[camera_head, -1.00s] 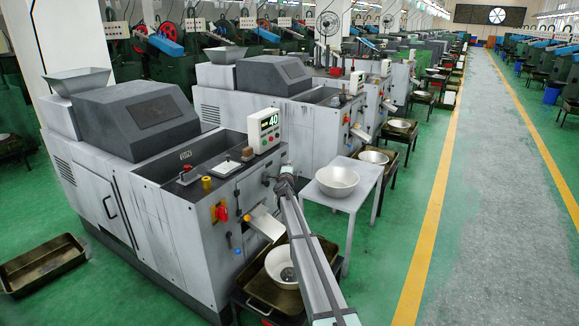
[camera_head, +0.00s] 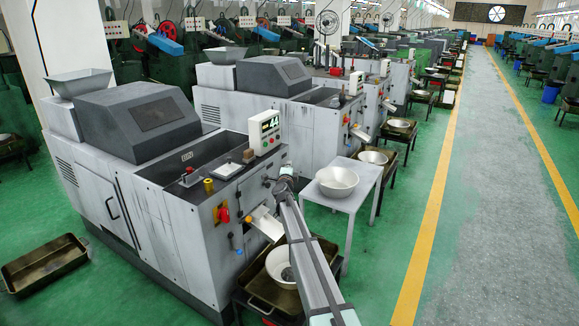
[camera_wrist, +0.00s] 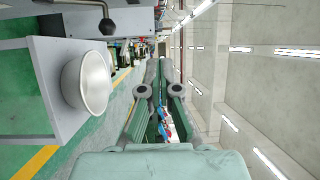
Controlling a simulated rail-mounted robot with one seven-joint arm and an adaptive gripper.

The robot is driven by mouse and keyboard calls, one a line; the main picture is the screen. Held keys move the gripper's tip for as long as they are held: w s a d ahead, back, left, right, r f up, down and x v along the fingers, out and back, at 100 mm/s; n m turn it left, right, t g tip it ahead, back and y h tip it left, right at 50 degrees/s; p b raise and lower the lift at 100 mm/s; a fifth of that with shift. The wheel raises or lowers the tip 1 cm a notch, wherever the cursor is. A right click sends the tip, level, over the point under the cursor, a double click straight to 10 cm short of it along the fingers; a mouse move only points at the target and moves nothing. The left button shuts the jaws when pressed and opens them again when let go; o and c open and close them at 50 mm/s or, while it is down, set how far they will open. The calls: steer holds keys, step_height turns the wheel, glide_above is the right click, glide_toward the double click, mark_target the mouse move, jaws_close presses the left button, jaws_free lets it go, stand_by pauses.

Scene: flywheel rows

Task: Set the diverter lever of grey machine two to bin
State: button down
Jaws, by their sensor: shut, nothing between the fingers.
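The nearest grey machine (camera_head: 150,200) carries a small plate whose lettering I cannot read surely. On its front, an orange knob (camera_head: 247,218) sits beside a pale chute (camera_head: 266,225). A dark round handle (camera_head: 266,181) shows higher up, left of my gripper (camera_head: 284,178). In the wrist view, a black ball on a short bar (camera_wrist: 106,26) is at the upper left, apart from my fingers. I cannot tell which is the diverter lever or where it is set. My gripper (camera_wrist: 160,91) is shut and empty, in front of the machine's right end.
A white bowl (camera_head: 281,260) stands under the chute in a dark tray stand. A small grey table (camera_head: 350,200) with a metal bowl (camera_head: 337,182) is just right of my gripper. A tray (camera_head: 45,265) lies on the floor at left. The aisle (camera_head: 490,220) is clear.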

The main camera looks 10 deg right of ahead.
steer(key=shift+s+a+r, duration=0.15)
steer(key=shift+s+r, duration=0.15)
steer(key=shift+s, duration=0.25)
steer(key=shift+s+a+r, duration=0.15)
steer(key=shift+s+r, duration=0.15)
steer(key=shift+s, duration=0.25)
